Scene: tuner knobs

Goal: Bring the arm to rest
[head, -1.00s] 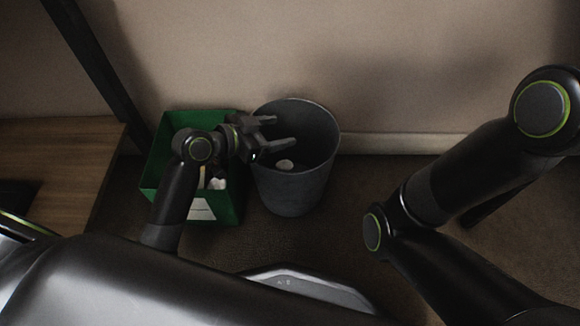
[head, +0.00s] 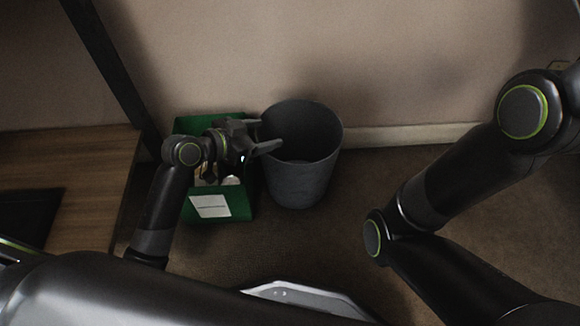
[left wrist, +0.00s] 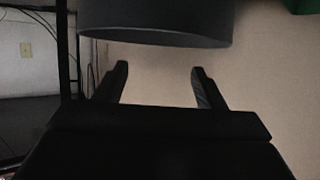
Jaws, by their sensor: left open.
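My left gripper (head: 268,134) is open and empty, with its fingers pointing right at the near-left rim of the grey bin (head: 300,180). Whether the fingers touch the bin is unclear. In the left wrist view, the two fingers of the gripper (left wrist: 160,68) stand well apart with nothing between them, and the bin (left wrist: 155,22) fills the upper middle. My right arm (head: 450,180) is bent at the right of the head view; its gripper is out of sight.
A green box (head: 232,208) with a white label and some items inside stands left of the bin, partly behind my left arm. A wooden desk (head: 95,185) is at the far left. The wall (head: 400,70) is behind; carpet (head: 330,240) is clear in front.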

